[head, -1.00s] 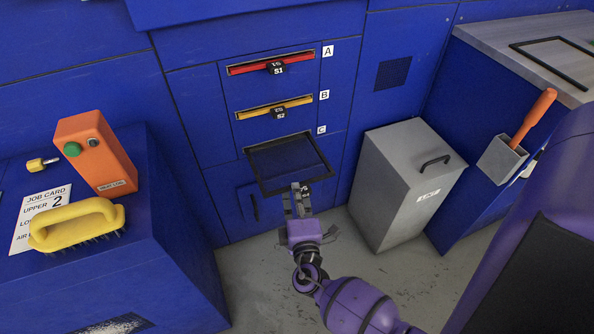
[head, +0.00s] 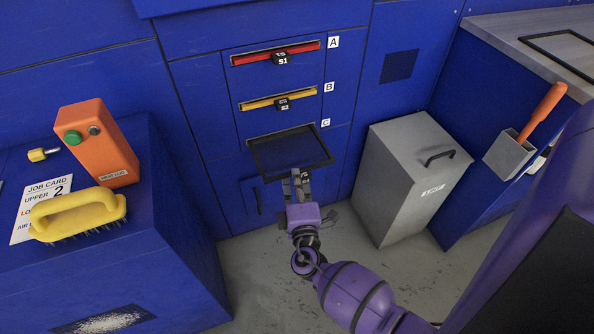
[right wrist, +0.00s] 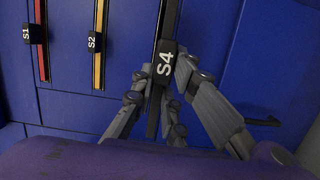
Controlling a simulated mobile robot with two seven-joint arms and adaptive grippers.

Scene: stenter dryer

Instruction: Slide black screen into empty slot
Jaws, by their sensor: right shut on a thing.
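The black screen (head: 290,151) is a dark frame with see-through mesh. In the head view it sticks out of slot C, roughly level, its far edge at the slot opening. How deep it sits inside is hidden. My right gripper (head: 301,179) is shut on its front tab. In the right wrist view the tab, marked S4 (right wrist: 165,64), sits between the fingers of my right gripper (right wrist: 166,88). A red screen S1 (head: 255,57) fills slot A and a yellow screen S2 (head: 262,102) fills slot B. My left gripper is not in view.
A grey lidded bin (head: 402,190) stands right of the slots. At left, a blue cabinet bears an orange control box (head: 100,145), a yellow brush (head: 80,212) and a job card (head: 38,205). A dark handle (head: 258,200) is below slot C. Floor lies open before the slots.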

